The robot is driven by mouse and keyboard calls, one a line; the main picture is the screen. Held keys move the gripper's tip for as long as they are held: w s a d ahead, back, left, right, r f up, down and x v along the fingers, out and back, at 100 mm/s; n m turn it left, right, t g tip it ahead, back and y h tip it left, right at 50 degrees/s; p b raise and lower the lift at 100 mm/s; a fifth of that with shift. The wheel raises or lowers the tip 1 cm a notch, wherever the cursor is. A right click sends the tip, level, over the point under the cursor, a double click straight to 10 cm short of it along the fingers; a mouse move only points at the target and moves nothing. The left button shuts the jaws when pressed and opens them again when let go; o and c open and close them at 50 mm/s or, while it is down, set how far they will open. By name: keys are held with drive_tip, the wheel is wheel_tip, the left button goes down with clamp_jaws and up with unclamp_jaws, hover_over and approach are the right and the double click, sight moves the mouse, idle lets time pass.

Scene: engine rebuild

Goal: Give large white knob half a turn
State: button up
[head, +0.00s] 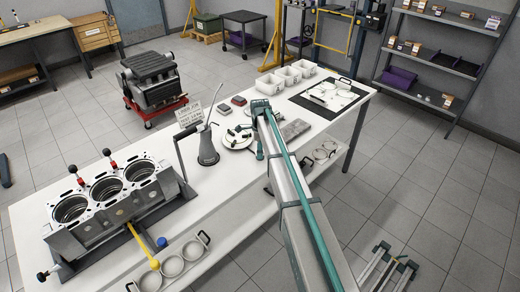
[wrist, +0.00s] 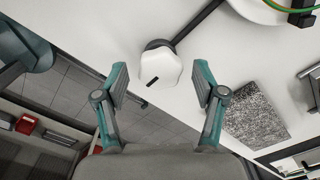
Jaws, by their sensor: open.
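The large white knob (wrist: 160,68) is in the upper middle of the wrist view. It has a rounded, faceted outline and a short dark mark on its face. A dark round base shows behind it, with a dark bar running up to the right. My gripper (wrist: 161,84) is open, with one teal finger with a grey pad on each side of the knob's lower part. Clear gaps show between the pads and the knob. In the head view I cannot make out the knob; my arm reaches over the bench near the round white plate (head: 236,138).
A grey speckled block (wrist: 256,114) lies right of my gripper in the wrist view. White bins (head: 288,76) stand farther back.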

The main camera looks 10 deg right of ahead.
drive_tip(key=c, duration=1.1)
drive_tip(key=shift+c, duration=0.2)
drive_tip(key=shift+n, duration=0.3)
